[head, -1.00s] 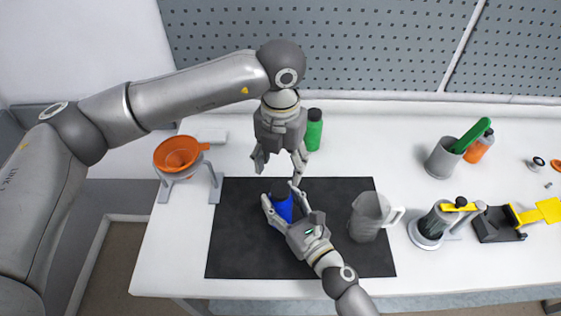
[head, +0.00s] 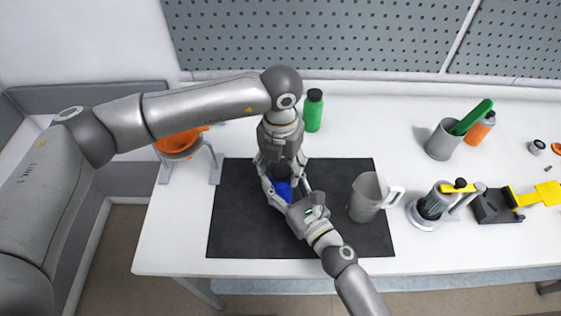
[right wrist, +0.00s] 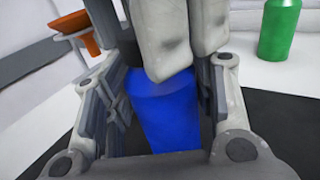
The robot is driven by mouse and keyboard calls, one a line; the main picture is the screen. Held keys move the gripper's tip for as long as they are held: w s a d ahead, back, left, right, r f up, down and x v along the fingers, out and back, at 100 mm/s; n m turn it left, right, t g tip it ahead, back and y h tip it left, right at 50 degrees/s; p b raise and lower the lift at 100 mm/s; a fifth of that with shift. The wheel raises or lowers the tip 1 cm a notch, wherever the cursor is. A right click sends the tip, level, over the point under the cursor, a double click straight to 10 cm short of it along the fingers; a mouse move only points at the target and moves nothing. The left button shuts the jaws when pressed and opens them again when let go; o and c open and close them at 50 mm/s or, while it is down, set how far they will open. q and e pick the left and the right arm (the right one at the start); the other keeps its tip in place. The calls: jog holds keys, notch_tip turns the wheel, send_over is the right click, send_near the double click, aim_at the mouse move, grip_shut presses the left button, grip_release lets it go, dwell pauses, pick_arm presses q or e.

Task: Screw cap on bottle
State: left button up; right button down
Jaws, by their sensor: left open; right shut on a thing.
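The blue bottle (head: 282,189) stands upright on the black mat (head: 235,225), with a dark cap (head: 282,172) at its top. My right gripper (head: 285,184) is shut on the bottle's sides from the front right. My left gripper (head: 281,163) points straight down over the bottle's top, its open fingers to either side of the cap. In the right wrist view the blue bottle (right wrist: 165,112) sits between my right fingers. The left gripper's pale fingers (right wrist: 180,55) come down in front of its top and hide most of the cap there.
A grey jug (head: 366,197) stands on the mat, right of my grippers. A green bottle (head: 313,112) stands behind. An orange funnel (head: 180,145) on a stand is at left. A grey cup (head: 442,140), an orange bottle (head: 481,128) and a glass press (head: 432,207) are at right.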

pick_arm(q)
jog(key=c, duration=1)
jog(key=o, duration=1)
jog(key=shift+o, duration=0.2)
jog(key=shift+r, duration=2.3)
jog(key=shift+c, duration=0.2)
notch_tip(320, 180, up, 4)
jog(key=shift+f, duration=0.25)
